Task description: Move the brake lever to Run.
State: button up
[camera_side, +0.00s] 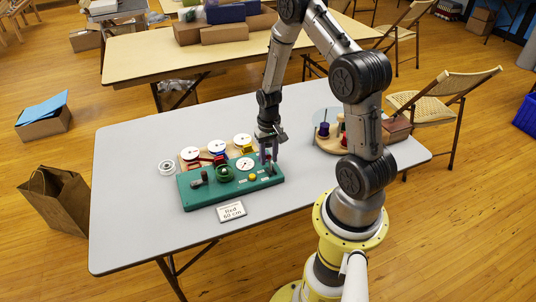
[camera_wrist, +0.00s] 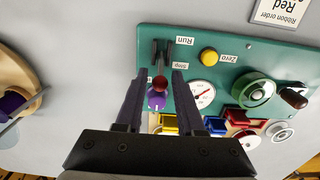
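The green control board (camera_side: 225,190) lies on the grey table, and the wrist view shows it too (camera_wrist: 228,70). The brake lever has a red knob (camera_wrist: 160,83) and stands at a dark slotted bracket (camera_wrist: 162,52). The knob is toward the Stop label (camera_wrist: 180,65), away from the Run label (camera_wrist: 184,41). My gripper (camera_wrist: 160,74) is open, with one finger on each side of the knob and visible gaps. In the side view my gripper (camera_side: 268,156) is low over the board's right end and partly hides the lever.
The board also carries a yellow Zero button (camera_wrist: 208,54), a white dial (camera_wrist: 203,93) and a green wheel (camera_wrist: 256,92). Several ribbon spools stand behind it on a wooden rack (camera_side: 183,161). A sign (camera_side: 231,211) lies in front. A round wooden stand (camera_side: 326,143) is to the right.

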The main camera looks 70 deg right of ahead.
grip_shut()
jog(key=shift+s+a, duration=0.1)
jog(key=shift+s+a+r, duration=0.2)
jog(key=shift+s+a, duration=0.25)
jog(key=shift+s, duration=0.1)
jog(key=shift+a, duration=0.1)
jog(key=shift+s+a, duration=0.55)
jog(key=shift+s, duration=0.05)
